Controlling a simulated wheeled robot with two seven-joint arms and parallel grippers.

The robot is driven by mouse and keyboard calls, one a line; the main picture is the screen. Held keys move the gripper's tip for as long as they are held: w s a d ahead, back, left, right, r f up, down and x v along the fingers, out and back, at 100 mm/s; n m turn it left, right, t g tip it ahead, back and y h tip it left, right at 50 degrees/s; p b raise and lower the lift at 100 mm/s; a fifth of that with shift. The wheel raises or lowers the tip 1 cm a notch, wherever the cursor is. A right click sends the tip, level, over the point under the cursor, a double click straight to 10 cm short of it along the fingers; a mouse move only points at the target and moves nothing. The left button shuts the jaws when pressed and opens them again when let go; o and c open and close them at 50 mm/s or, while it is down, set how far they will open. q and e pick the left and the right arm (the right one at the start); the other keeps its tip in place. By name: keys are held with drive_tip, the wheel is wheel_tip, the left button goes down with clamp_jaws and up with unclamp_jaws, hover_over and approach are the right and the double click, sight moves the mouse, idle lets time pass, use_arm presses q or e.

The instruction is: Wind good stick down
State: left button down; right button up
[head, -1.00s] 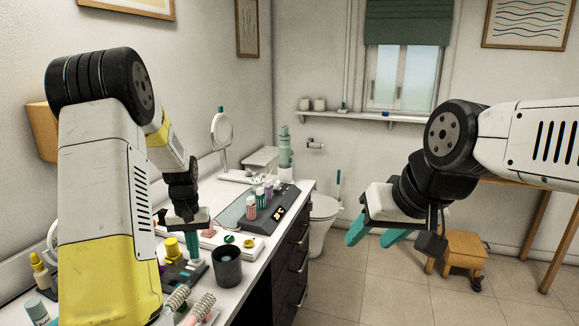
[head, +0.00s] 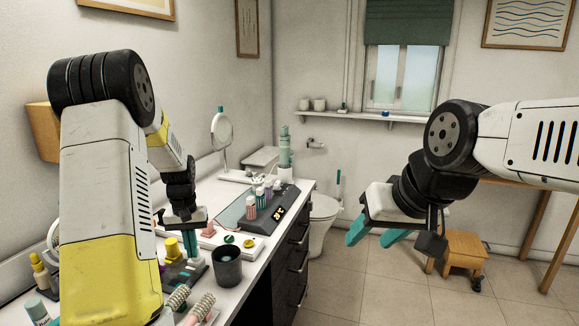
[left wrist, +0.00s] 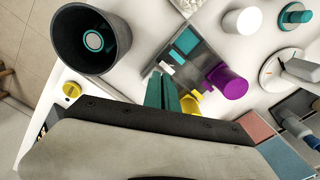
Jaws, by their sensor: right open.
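My left gripper (head: 187,242) points down over the vanity top, above a small grey compartment tray (left wrist: 213,63). Its teal fingers (left wrist: 163,93) are close together in the left wrist view, with nothing clearly seen between them. A purple cylinder (left wrist: 227,82) stands on the tray's right side, apart from the fingers. A yellow piece (left wrist: 190,104) shows just beside the fingers, partly hidden by the gripper body. A yellow-capped item (head: 172,248) stands left of the gripper in the head view. I cannot tell which item is the good stick. My right gripper (head: 378,236) is open and empty, away from the vanity.
A dark cup (head: 227,268) stands right of the tray, near the vanity's front edge. Hair rollers (head: 190,305) lie in front. A grey stand (head: 256,208) with several bottles and a round mirror (head: 222,130) are farther back. A stool (head: 462,250) stands on the floor at right.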

use_arm(q)
drive_tip(key=shift+s+a, duration=0.1)
drive_tip(key=shift+a, duration=0.05)
idle(0.4)
drive_tip(key=shift+s, duration=0.25)
wheel_tip(320, 180, up, 6)
idle(0.4)
drive_tip(key=s+d+r+m+t+h, duration=0.1)
drive_tip(key=s+d+r+t, duration=0.2)
drive_tip(key=s+d+r, duration=0.7)
drive_tip(key=s+d+r+m+t, duration=0.1)
drive_tip(key=s+d+r, duration=0.1)
drive_tip(key=s, duration=0.4)
drive_tip(key=s+d+r+t+h, duration=0.1)
drive_tip(key=s+d+r+t, duration=0.1)
drive_tip(key=s, duration=0.5)
drive_tip(key=shift+r+m, duration=0.4)
drive_tip(key=shift+r, duration=0.35)
drive_tip(key=shift+s+d, duration=0.1)
